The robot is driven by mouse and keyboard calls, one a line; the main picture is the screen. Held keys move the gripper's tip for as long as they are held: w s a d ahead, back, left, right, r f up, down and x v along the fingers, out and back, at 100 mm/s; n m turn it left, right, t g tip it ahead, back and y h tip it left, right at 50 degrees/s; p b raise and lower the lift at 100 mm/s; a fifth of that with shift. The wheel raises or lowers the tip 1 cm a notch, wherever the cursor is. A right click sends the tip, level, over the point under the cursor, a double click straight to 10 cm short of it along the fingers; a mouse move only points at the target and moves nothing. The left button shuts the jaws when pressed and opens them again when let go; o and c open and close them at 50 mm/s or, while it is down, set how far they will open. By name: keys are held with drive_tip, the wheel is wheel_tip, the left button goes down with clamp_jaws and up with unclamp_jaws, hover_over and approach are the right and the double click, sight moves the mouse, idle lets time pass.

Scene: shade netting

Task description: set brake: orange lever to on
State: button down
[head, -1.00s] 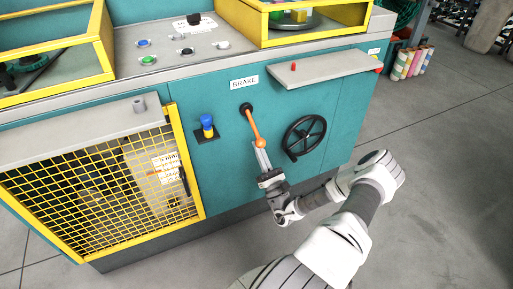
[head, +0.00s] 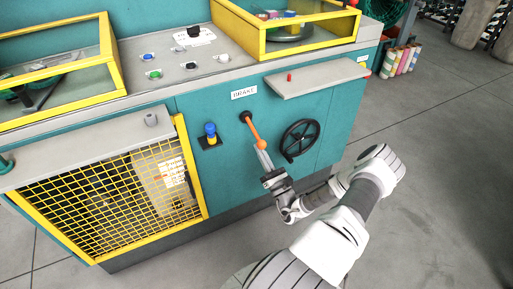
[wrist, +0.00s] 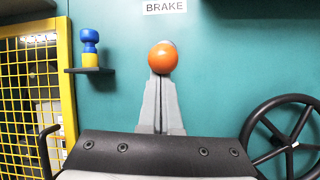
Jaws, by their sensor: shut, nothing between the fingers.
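The orange lever (head: 253,130) juts from a black pivot on the teal machine front, under the BRAKE label (head: 244,92). It slants down and to the right, ending in an orange ball knob. In the wrist view the knob (wrist: 163,57) hides the rest of the lever. My gripper (head: 263,158) is shut, with its fingertips at the knob's underside. Contact cannot be made out for certain.
A black handwheel (head: 302,140) is right of the lever. A small shelf with a blue and yellow piece (head: 210,133) is on the left, beside the yellow mesh guard (head: 110,200). A grey ledge (head: 315,78) juts out above the handwheel. Open floor lies to the right.

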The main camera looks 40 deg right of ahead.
sight(263, 148)
drive_tip(key=r+p, duration=0.1)
drive_tip(key=p, duration=0.1)
drive_tip(key=s+r+g+p, duration=0.1)
drive_tip(key=r+p, duration=0.1)
drive_tip(key=shift+a+g, duration=0.1)
drive_tip(key=shift+g, duration=0.2)
drive_tip(key=r+g+p, duration=0.1)
drive_tip(key=p, duration=0.1)
drive_tip(key=r+g+p, duration=0.1)
drive_tip(key=p, duration=0.2)
drive_tip(key=r+p, duration=0.1)
drive_tip(key=p, duration=0.2)
drive_tip(key=shift+s+r+g+y, duration=0.15)
drive_tip(key=shift+s+g+y, duration=0.1)
drive_tip(key=shift+g+y, duration=0.15)
wheel_tip(263, 148, up, 3)
drive_tip(key=g+p, duration=0.3)
drive_tip(key=p, duration=0.3)
drive_tip(key=shift+w+m+p, duration=0.1)
drive_tip(key=shift+m+p, duration=0.2)
drive_tip(key=shift+p, duration=0.05)
drive_tip(key=shift+w+r+p, duration=0.15)
drive_tip(key=shift+r+p, duration=0.3)
drive_tip(key=shift+p, duration=0.3)
drive_tip(key=shift+w+r, duration=0.1)
drive_tip(key=shift+r, duration=0.05)
